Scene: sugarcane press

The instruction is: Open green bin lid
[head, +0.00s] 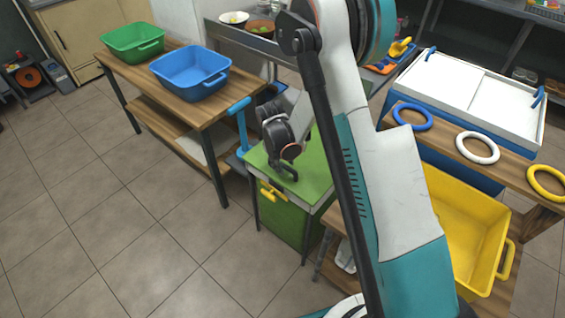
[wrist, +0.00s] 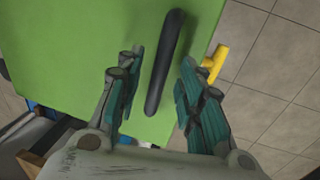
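The green bin (head: 283,218) stands between the wooden table and my arm, with its flat green lid (head: 318,168) down on top. The lid (wrist: 75,50) fills much of the wrist view. A dark bar handle (wrist: 165,62) is on the lid. My gripper (wrist: 161,60) is open, with one finger on each side of this handle and visible gaps between. In the head view my gripper (head: 286,160) is low over the lid, and my arm hides the lid's right part. A yellow handle (head: 272,191) is on the bin's front; it also shows in the wrist view (wrist: 215,62).
A wooden table (head: 205,108) at left holds a green tub (head: 134,42) and a blue tub (head: 192,72). At right are a yellow tub (head: 470,225), colored rings (head: 478,148) and a white-topped chest (head: 470,85). Tiled floor (head: 130,220) in front is clear.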

